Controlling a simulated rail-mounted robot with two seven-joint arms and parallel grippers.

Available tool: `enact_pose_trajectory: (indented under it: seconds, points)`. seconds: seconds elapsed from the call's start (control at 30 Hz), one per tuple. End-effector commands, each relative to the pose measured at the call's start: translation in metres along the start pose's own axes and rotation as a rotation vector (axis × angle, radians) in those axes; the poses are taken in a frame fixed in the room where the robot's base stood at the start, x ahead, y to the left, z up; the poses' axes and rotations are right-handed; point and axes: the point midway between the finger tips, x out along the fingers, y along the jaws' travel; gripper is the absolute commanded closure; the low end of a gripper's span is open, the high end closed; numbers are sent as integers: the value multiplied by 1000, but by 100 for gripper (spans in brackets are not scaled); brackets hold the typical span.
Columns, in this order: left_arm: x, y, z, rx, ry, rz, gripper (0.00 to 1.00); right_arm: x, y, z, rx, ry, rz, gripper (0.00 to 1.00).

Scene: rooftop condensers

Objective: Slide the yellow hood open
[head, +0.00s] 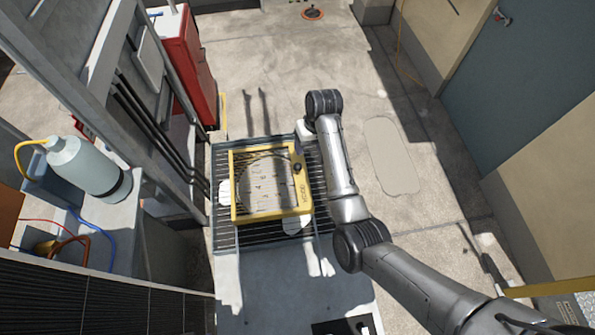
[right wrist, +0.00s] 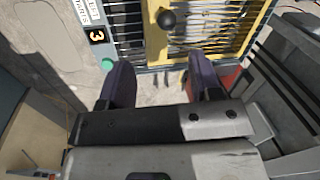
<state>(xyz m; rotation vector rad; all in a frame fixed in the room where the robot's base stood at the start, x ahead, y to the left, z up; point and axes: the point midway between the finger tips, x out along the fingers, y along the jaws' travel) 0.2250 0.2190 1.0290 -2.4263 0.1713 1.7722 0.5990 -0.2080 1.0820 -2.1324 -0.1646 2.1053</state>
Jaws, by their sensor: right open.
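The yellow hood (head: 266,215) is a rectangular yellow frame with a see-through middle, lying over the dark grille (head: 222,238) of a condenser unit. A round black knob (head: 297,168) stands on its right bar. In the right wrist view the knob (right wrist: 166,18) sits on a yellow bar (right wrist: 155,45) at the top. My right gripper (right wrist: 162,82) is open and empty, its two dark fingers apart, with the knob beyond the fingertips and not between them. In the head view the right gripper (head: 304,130) is at the unit's far right corner, its fingers mostly hidden. My left gripper is out of view.
A grey metal frame (head: 105,50) and a red cabinet (head: 185,60) stand to the left. A grey-blue bottle (head: 85,165) stands on a ledge at the left. A green button (right wrist: 107,64) shows near a label marked 3 (right wrist: 97,36). Concrete floor (head: 425,165) to the right is open.

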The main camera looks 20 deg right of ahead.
Motion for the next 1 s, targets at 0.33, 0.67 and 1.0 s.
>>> enact_pose_trajectory:
  seconds: [0.33, 0.67, 1.0]
  points:
    - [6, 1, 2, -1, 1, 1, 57, 23, -8, -9, -8, -18, -18, 42]
    - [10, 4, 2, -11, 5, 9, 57, 85, -9, -8, -7, -16, -17, 42]
    - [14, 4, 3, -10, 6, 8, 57, 125, -9, -8, -8, -13, -17, 42]
